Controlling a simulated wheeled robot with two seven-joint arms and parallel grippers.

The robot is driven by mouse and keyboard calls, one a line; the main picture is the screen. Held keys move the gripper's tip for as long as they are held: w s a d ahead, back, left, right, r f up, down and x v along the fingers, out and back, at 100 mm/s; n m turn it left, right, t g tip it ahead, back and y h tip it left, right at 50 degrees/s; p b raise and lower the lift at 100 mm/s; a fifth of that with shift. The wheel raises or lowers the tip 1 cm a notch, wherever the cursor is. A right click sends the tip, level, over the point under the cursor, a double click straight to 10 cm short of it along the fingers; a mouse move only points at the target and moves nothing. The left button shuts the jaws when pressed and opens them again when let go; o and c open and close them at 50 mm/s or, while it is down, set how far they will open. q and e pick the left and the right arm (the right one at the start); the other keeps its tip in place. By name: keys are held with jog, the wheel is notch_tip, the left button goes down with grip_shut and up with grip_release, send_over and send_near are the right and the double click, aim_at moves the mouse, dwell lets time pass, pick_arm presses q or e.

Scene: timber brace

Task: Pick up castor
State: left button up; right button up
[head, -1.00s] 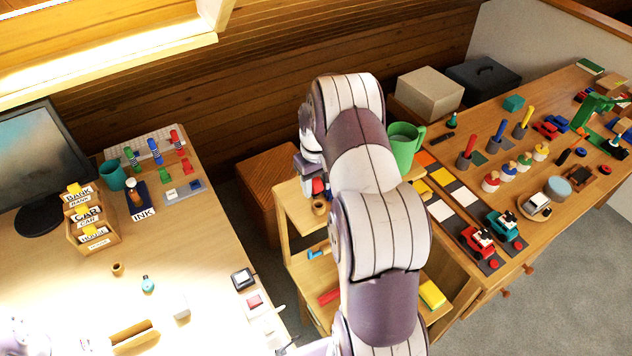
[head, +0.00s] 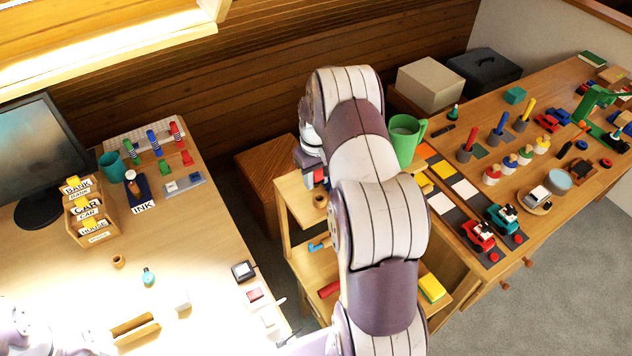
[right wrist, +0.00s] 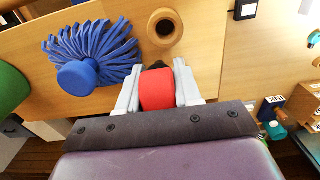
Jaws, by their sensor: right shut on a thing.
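My right gripper (right wrist: 158,92) is shut on a red rounded piece with a dark tip, which looks to be the castor (right wrist: 157,90). In the right wrist view it sits between the two pale fingers, above the wooden shelf top. Whether it touches the wood is unclear. In the head view a bit of the red castor (head: 319,176) shows beside my right arm, which hides most of the gripper. My left arm shows only at the lower left of the head view, and its gripper cannot be made out clearly.
A wooden ring-shaped pot (right wrist: 165,27) stands close by the right gripper. A blue fringed duster (right wrist: 92,52) lies to its left. A green mug (head: 405,138) stands behind my right arm. A desk (head: 205,235) with blocks lies left, a toy-covered bench right.

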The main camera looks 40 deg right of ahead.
jog(key=r, duration=0.1)
jog(key=b, duration=0.1)
jog(key=d+r, duration=0.1)
jog(key=shift+s+d+r, duration=0.1)
jog(key=shift+s+r, duration=0.25)
jog(key=s+d+r, duration=0.1)
jog(key=s+d+r+b, duration=0.1)
jog(key=d, duration=0.1)
jog(key=d+r+b, duration=0.1)
jog(key=d, duration=0.1)
jog(key=shift+s+r, duration=0.2)
jog(key=shift+s, duration=0.2)
jog(key=s+d+r+p, duration=0.2)
jog(key=d+r+p, duration=0.1)
jog(key=w+a+r+n+p, duration=0.1)
jog(key=a+r+p, duration=0.2)
jog(key=a+p, duration=0.15)
jog(key=w+a+f+p, duration=0.1)
jog(key=a+f+p, duration=0.3)
jog(key=a+p, duration=0.1)
jog(key=shift+a+f+m, duration=0.35)
jog(key=shift+a+m, duration=0.05)
jog(key=shift+a, duration=0.25)
jog(key=shift+s+a, duration=0.1)
jog(key=shift+a, duration=0.05)
